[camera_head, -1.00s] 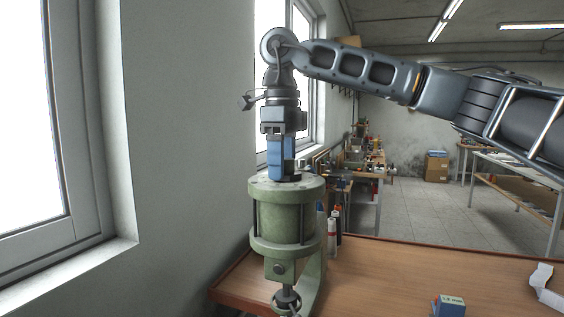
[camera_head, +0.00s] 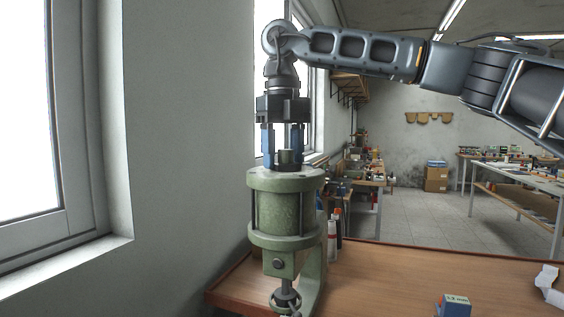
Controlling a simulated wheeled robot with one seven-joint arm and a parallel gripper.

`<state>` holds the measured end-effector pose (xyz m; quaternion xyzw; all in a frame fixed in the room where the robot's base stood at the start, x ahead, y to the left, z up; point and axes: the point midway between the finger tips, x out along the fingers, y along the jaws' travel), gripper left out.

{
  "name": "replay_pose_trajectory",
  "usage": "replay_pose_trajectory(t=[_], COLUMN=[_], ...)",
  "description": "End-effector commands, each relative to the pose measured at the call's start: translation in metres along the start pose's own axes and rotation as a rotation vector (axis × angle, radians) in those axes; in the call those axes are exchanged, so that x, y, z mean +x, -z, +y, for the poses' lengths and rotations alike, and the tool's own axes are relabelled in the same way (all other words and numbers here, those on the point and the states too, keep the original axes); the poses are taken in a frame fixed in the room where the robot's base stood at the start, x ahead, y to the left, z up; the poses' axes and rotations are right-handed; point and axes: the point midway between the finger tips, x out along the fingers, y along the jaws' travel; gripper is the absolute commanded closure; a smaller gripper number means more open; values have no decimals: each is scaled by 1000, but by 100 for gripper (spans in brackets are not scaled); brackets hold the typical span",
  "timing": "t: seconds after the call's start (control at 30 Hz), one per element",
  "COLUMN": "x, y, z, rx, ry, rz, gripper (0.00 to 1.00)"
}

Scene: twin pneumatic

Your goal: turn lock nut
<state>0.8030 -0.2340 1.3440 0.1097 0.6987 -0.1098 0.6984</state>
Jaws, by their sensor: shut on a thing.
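The green pneumatic cylinder (camera_head: 283,210) stands upright on the bench by the wall. A dark grey-green nut (camera_head: 288,157) sits on its top plate. My gripper (camera_head: 283,158) points straight down over the cylinder top. Its two blue fingers stand on either side of the nut, and it is shut on the nut. The fingertips partly hide the nut and the middle of the top plate. Below the cylinder a rod and a fork-like end (camera_head: 286,298) show, cut off by the bottom edge of the picture.
A wooden bench top (camera_head: 390,275) spreads to the right, mostly clear. A small blue and white box (camera_head: 453,305) and a crumpled white paper (camera_head: 548,285) lie on it. Several small bottles (camera_head: 334,235) stand right behind the cylinder. The wall and window (camera_head: 40,130) are close on the left.

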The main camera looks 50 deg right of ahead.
Motion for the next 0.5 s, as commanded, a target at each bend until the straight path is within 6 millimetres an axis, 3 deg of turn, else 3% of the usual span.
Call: replay_pose_trajectory(t=[0.5], x=[0], y=[0], z=[-4], rx=[341], ry=[1], rz=[-3], gripper=[75])
